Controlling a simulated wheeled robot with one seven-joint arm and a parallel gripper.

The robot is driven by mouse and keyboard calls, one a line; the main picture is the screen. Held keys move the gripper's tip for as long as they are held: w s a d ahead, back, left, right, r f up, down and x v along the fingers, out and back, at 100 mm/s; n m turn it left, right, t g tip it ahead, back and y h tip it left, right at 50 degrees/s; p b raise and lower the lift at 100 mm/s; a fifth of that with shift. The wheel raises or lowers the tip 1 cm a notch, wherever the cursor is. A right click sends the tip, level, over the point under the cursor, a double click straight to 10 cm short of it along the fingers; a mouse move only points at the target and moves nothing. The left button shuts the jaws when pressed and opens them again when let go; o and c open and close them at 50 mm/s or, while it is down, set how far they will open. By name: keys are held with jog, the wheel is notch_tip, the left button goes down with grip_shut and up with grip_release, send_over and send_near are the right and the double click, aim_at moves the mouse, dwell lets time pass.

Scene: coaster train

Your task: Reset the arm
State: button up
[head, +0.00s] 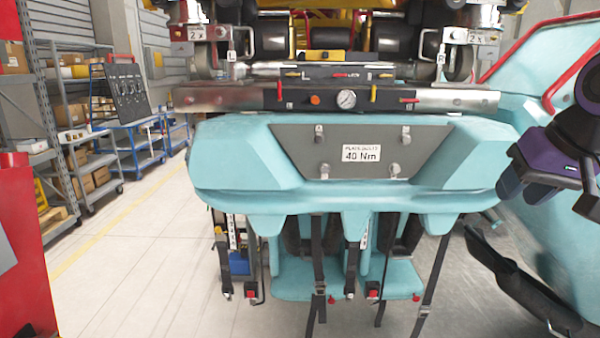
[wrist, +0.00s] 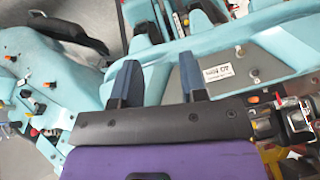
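My gripper (head: 524,188) is at the right of the head view, on the purple end of my arm. It is in front of the teal coaster body on that side and points left. In the wrist view my gripper (wrist: 157,66) shows two dark blue fingers standing apart. Nothing is held between them. The teal coaster car (head: 345,225) hangs in the middle of the head view, with a grey plate (head: 290,150) labelled 40 Nm and bolted on. The same car shows beyond the fingers in the wrist view (wrist: 225,40).
A steel beam (head: 215,99) with a round gauge (head: 346,99) and coloured levers runs above the car. Black straps (head: 318,265) hang below. A teal body (head: 555,240) with a black padded bar (head: 520,283) stands close at right. Shelves (head: 50,130) and blue carts (head: 135,140) are left; the floor between is clear.

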jog(key=s+a+f+n+h, duration=0.1)
jog(key=s+a, duration=0.2)
jog(key=s, duration=0.8)
jog(key=shift+s+f, duration=0.2)
jog(key=shift+f, duration=0.2)
